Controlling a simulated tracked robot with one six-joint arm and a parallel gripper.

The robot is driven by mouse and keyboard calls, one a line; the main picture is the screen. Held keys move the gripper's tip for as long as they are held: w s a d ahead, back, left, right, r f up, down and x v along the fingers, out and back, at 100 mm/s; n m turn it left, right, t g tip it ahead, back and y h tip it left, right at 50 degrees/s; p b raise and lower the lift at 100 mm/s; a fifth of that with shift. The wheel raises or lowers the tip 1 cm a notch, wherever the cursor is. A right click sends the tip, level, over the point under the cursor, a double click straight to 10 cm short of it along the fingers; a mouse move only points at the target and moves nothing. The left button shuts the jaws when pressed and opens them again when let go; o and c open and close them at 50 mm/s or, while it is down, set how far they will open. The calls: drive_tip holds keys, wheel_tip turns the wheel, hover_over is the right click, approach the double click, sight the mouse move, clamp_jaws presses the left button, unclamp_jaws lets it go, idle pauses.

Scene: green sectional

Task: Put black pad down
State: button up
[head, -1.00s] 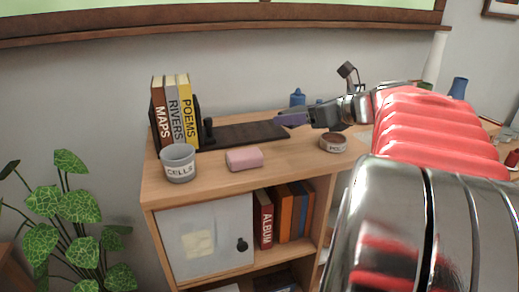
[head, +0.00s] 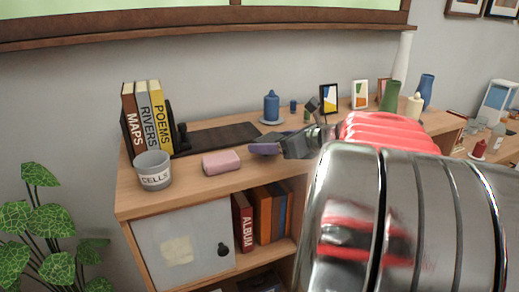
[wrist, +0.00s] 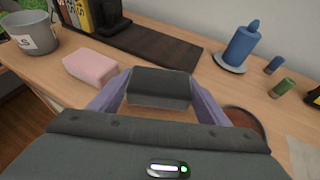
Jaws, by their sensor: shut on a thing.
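The black pad (wrist: 160,87) shows in the wrist view as a dark grey block between the purple fingers of my gripper (wrist: 157,98). My gripper is shut on it and holds it over the wooden shelf top (wrist: 195,65). In the head view my gripper (head: 265,149) is right of the pink block, with the arm reaching in from the right. The pad is hard to tell apart from the dark gripper there. I cannot tell if it touches the wood.
A pink block (head: 221,163), a grey CELLS cup (head: 153,170) and a long dark mat (head: 215,138) lie left of my gripper. A blue candle (head: 271,107) stands behind it. A round tin (wrist: 244,120) is close at the right. Bare wood lies between pink block and mat.

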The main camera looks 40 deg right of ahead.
sight(270, 158)
drive_tip(key=shift+f, duration=1.3)
drive_tip(key=shift+f, duration=0.3)
drive_tip(key=o, duration=1)
drive_tip(key=shift+f, duration=0.2)
drive_tip(key=shift+o, duration=0.2)
drive_tip(key=shift+a, duration=0.1)
drive_tip(key=shift+r, duration=0.2)
drive_tip(key=shift+s+r, duration=0.2)
drive_tip(key=v, duration=1.1)
drive_tip(key=shift+s+r, duration=0.25)
drive_tip(key=shift+r, duration=0.1)
